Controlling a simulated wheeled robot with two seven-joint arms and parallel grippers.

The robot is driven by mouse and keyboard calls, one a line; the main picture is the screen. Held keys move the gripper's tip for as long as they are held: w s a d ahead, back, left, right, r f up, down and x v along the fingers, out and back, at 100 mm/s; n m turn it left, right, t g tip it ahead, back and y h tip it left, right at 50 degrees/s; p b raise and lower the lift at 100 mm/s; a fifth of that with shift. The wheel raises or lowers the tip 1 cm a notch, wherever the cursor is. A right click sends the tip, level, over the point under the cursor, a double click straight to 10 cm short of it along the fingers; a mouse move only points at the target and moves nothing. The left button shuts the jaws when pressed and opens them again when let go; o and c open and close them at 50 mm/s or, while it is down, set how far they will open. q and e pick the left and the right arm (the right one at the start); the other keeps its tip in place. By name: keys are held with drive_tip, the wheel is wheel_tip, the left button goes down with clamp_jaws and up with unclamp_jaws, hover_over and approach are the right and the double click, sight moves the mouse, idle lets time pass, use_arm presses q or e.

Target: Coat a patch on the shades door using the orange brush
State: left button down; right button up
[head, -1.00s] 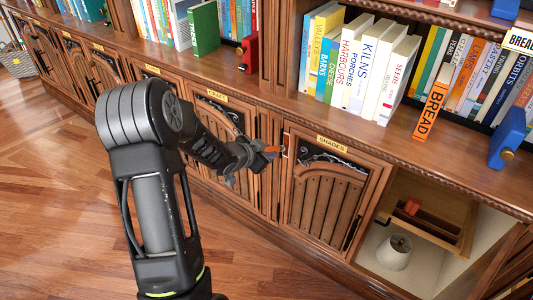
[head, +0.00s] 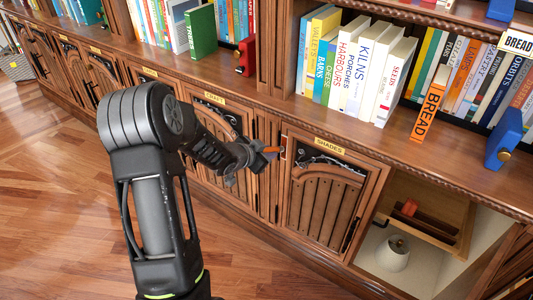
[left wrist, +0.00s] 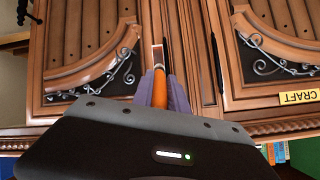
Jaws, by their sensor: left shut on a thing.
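The shades door (head: 322,205), a carved wooden cabinet door with a yellow SHADES label (head: 330,144), stands shut right of my left gripper (head: 252,158). A small brown patch with a pale outline (head: 284,148) is on its upper left frame. My left gripper is shut on the orange brush (head: 270,150), whose tip points at the patch. In the left wrist view, upside down, the orange handle (left wrist: 160,88) runs between the fingers toward the patch. I cannot tell whether the bristles touch it. My right gripper is out of view.
The craft door (head: 215,160) is left of the shades door. Right of it, an open compartment holds a white lamp shade (head: 394,255) and a wooden tray (head: 425,225). The floor in front is clear.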

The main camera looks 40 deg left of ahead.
use_arm(q)
drive_tip(key=shift+w, duration=0.4)
wheel_tip(320, 180, up, 4)
drive_tip(key=p, duration=0.3)
drive_tip(key=shift+s+p, duration=0.1)
drive_tip(key=shift+p, duration=0.25)
drive_tip(key=shift+f, duration=0.15)
wheel_tip(320, 180, down, 4)
drive_tip(key=b, duration=0.3)
drive_tip(key=shift+b, duration=0.3)
idle(0.4)
drive_tip(key=shift+s, duration=2.9)
